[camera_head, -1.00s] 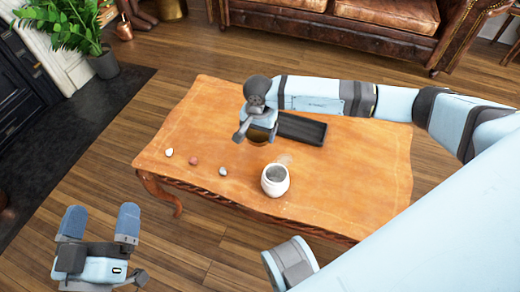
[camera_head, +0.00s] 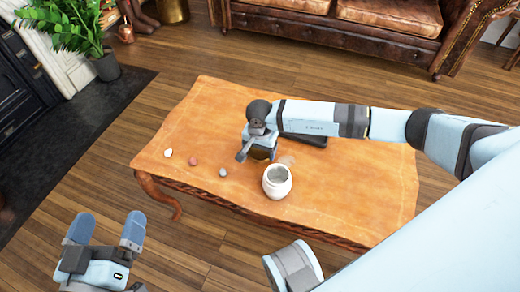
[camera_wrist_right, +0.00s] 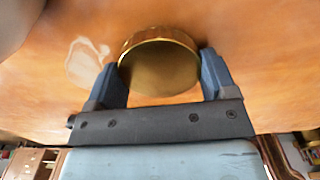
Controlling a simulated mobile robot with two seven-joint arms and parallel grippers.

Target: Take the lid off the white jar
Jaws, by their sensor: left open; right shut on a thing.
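The white jar (camera_head: 277,184) stands upright near the front edge of the wooden table in the head view. Its mouth is uncovered and its grey inside shows. My right gripper (camera_head: 259,146) is just behind and left of the jar, shut on a round gold-brown lid (camera_wrist_right: 160,66). The wrist view shows the lid between both fingers. In the head view the lid (camera_head: 262,154) is partly hidden by the gripper, low over the table; I cannot tell whether it touches. My left gripper (camera_head: 107,232) is open and empty, off the table at lower left.
The wooden table (camera_head: 350,200) is clear to the right of the jar. Several small egg-like pieces, including a white one (camera_head: 168,153), lie along its left front. A dark tray (camera_head: 310,139) is mostly hidden behind my right arm. A plant (camera_head: 65,30) stands at upper left.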

